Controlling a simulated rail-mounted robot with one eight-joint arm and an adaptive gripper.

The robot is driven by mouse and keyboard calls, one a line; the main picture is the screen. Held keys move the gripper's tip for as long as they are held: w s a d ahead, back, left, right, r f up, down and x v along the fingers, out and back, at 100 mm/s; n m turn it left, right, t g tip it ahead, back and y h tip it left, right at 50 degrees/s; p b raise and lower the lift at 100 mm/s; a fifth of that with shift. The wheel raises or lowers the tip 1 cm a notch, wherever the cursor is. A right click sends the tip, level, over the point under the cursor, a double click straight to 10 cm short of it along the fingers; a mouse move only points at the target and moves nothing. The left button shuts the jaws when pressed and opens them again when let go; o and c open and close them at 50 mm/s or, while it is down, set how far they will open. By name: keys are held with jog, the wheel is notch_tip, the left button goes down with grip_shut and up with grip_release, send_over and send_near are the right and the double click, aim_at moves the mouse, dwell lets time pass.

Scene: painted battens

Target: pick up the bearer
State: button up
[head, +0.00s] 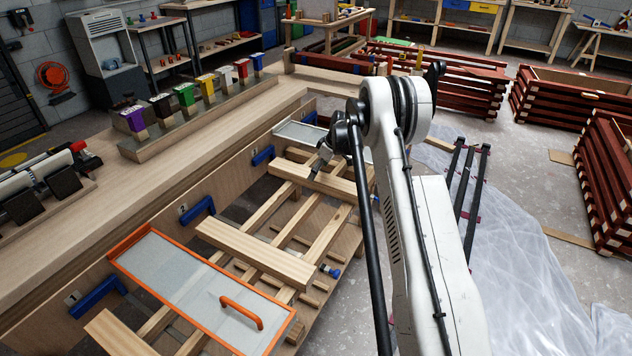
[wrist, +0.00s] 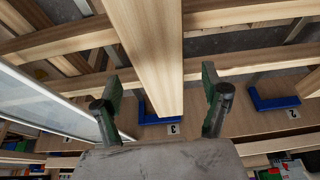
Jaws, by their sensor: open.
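Several wide pale wooden planks that could be the bearer lie across narrower battens. One is at the far end (head: 325,182), one in the middle (head: 255,250) and one at the near end (head: 115,335). My gripper (head: 321,163) is over the far plank in the head view, small and partly hidden by my arm. In the wrist view my gripper (wrist: 163,82) is open, with one dark green finger on each side of a plank (wrist: 150,45). A gap shows between plank and fingers on both sides. I cannot tell their height difference.
An orange-framed panel with a handle (head: 140,250) lies between the near and middle planks. A pale panel (wrist: 45,105) is close to the left finger. Blue brackets (head: 197,210) line the wooden side wall. Coloured blocks (head: 184,95) stand on the bench at left.

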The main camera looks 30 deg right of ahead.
jog(key=x, duration=0.4)
jog(key=shift+d+f, duration=0.1)
jog(key=shift+f, duration=0.25)
jog(key=shift+c, duration=0.4)
jog(key=c, duration=1.7)
jog(key=shift+c, duration=0.5)
jog(key=shift+r, duration=0.2)
